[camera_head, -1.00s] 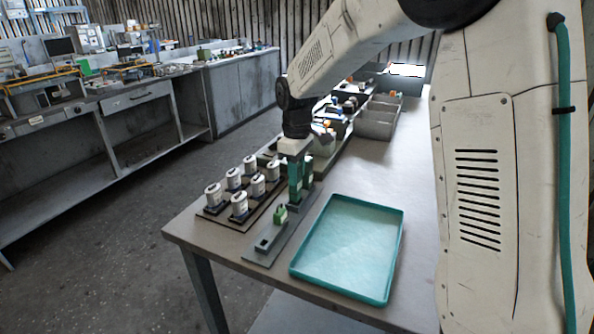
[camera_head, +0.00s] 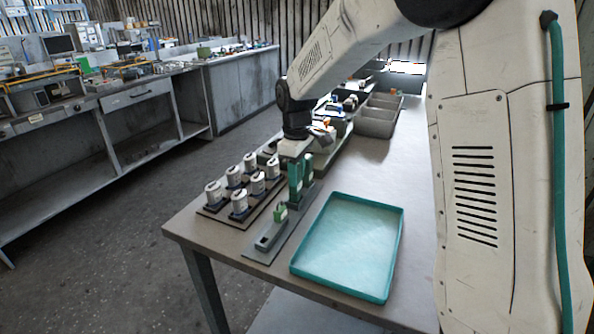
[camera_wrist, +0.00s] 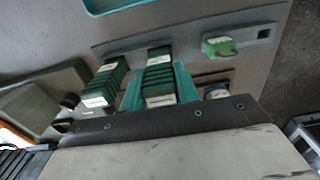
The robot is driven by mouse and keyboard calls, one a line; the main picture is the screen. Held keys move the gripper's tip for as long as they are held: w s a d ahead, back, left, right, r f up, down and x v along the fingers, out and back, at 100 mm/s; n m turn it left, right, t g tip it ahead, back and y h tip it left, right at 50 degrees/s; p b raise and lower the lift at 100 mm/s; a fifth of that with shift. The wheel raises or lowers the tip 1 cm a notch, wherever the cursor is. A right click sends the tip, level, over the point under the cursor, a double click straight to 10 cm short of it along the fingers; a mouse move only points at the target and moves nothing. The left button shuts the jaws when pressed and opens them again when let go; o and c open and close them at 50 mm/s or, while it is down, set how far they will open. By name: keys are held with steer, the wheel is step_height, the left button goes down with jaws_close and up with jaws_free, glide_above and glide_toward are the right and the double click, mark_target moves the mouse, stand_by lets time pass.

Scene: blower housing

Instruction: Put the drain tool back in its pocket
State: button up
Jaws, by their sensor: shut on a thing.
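My gripper (camera_head: 296,160) points down over the grey strip (camera_head: 290,228) near the table's left side. It is shut on a green piece that I take as the drain tool; the jaws partly hide it. The strip also carries a small bright green part (camera_head: 281,213) and a grey raised part (camera_head: 268,239). I cannot tell which recess is the pocket.
A teal tray (camera_head: 348,245) lies right of the strip, apparently empty. Several white capped cylinders (camera_head: 240,200) stand on a dark board to the left. Grey bins (camera_head: 378,118) and other parts stand farther back. The table right of the bins is clear.

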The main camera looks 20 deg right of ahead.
steer(key=shift+f, duration=0.8)
steer(key=o, duration=0.9)
steer(key=shift+r, duration=0.15)
step_height(320, 180, up, 8)
steer(key=shift+f, duration=0.2)
